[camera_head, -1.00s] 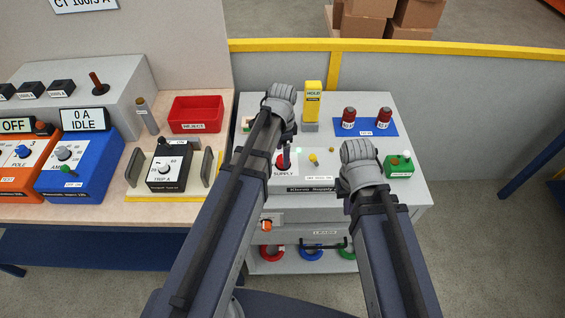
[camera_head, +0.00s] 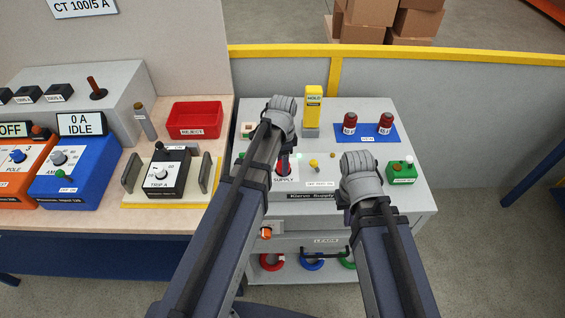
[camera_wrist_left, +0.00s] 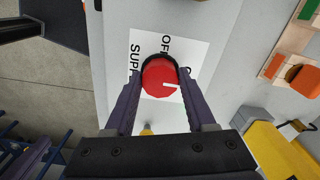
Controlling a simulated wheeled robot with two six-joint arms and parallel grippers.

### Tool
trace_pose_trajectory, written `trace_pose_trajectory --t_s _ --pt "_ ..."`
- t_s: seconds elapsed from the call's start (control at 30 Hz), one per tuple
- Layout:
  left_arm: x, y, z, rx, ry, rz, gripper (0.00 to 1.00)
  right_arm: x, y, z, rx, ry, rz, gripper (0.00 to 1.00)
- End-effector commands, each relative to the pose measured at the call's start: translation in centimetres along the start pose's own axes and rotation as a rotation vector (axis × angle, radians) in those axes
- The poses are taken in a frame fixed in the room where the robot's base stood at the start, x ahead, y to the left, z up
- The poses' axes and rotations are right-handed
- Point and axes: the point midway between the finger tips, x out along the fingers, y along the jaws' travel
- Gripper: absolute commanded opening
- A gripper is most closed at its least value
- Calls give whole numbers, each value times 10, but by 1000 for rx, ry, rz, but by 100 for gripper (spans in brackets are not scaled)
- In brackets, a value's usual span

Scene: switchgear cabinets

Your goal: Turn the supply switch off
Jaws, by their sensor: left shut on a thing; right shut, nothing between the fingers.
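A yellow HOLD block (camera_head: 313,108) stands behind the switch. Two dark red items on a blue mat (camera_head: 367,133) and a green box (camera_head: 401,173) are at the right. A bench with a TRIP A box (camera_head: 167,174) and a red reject tray (camera_head: 196,118) lies left.

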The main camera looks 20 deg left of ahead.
Motion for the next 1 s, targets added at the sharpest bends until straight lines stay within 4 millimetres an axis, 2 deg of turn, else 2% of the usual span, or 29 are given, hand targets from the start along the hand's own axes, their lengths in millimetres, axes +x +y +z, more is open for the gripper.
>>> trace_pose_trajectory --t_s 0.03,0.3,0.33,0.67,1.0 --pt "0 0 0 0 0 0 32 0 0 0 0 0 0 0" --pt "0 0 0 0 0 0 1 0 0 0 0 0 0 0" --pt "0 0 0 0 0 0 0 0 0 0 0 0 0 0" --pt "0 0 0 -68 0 0 0 0 0 0 0 0 0 0" --pt "0 1 0 -342 0 0 0 0 0 0 0 0 0 0"
